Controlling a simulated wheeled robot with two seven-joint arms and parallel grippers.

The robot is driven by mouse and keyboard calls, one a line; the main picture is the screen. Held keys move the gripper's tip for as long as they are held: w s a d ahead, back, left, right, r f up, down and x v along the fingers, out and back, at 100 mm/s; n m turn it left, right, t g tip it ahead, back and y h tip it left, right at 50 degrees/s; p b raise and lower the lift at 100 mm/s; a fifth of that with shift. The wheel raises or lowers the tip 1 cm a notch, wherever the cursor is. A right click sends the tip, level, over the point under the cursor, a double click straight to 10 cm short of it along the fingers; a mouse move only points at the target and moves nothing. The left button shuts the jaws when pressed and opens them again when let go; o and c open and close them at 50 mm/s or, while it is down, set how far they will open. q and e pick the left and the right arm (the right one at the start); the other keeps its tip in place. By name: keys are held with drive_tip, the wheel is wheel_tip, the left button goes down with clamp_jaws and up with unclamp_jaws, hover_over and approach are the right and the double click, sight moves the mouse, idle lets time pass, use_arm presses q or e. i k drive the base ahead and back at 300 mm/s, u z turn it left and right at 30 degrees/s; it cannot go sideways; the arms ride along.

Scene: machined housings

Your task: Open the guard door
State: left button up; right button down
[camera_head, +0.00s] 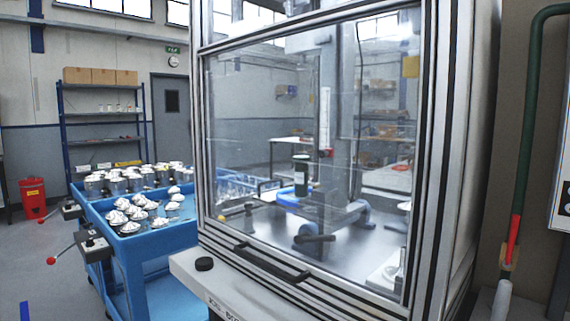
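The guard door (240,130) is a large clear panel in the metal frame of the machine, in the middle of the head view. It covers the front opening down to the sill and looks closed. A long dark bar handle (270,264) runs along its lower edge. Through the panel I see a dark cylinder with a pale band (301,175), a blue-and-grey fixture (335,215) and a grey column. Neither of my grippers is in view.
A ledge with a black round button (204,264) juts out below the door. A blue cart (135,250) with trays of whitish parts stands close on the left. A green hose (525,130) hangs on the right. A red bin (33,198) stands farther back.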

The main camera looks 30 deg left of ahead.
sight(425, 19)
drive_tip(key=u, duration=0.4)
drive_tip(key=k, duration=0.5)
drive_tip(key=u, duration=1.15)
drive_tip(key=i, duration=0.9)
drive_tip(key=u, duration=0.1)
